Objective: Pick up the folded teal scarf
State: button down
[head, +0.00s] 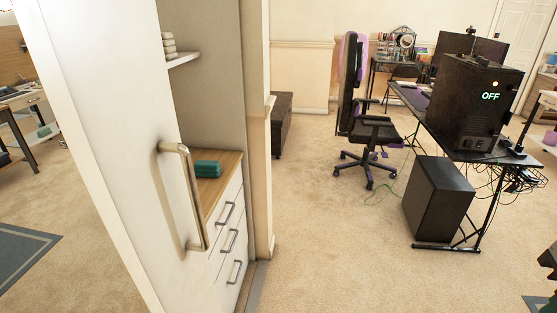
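A folded teal scarf (207,168) lies on the wooden top of a white drawer unit (222,235) inside an open closet, left of centre in the head view. It looks like a small stacked bundle, with nothing on top of it. The white door with its long handle (188,197) stands just in front and to the left of it. My gripper is not in view.
A white shelf (183,59) with a folded pale stack is above the scarf. To the right are an office chair (368,125), a black box (437,199) and a desk with a computer tower (475,103). Bare carpet (320,230) lies between closet and desk.

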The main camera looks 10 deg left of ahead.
aim_at(203, 168)
jog(key=z, duration=0.15)
jog(key=i, duration=1.1)
jog(key=u, duration=1.95)
jog(key=k, duration=0.5)
jog(key=z, duration=1.35)
jog(key=i, duration=0.85)
jog(key=u, duration=1.45)
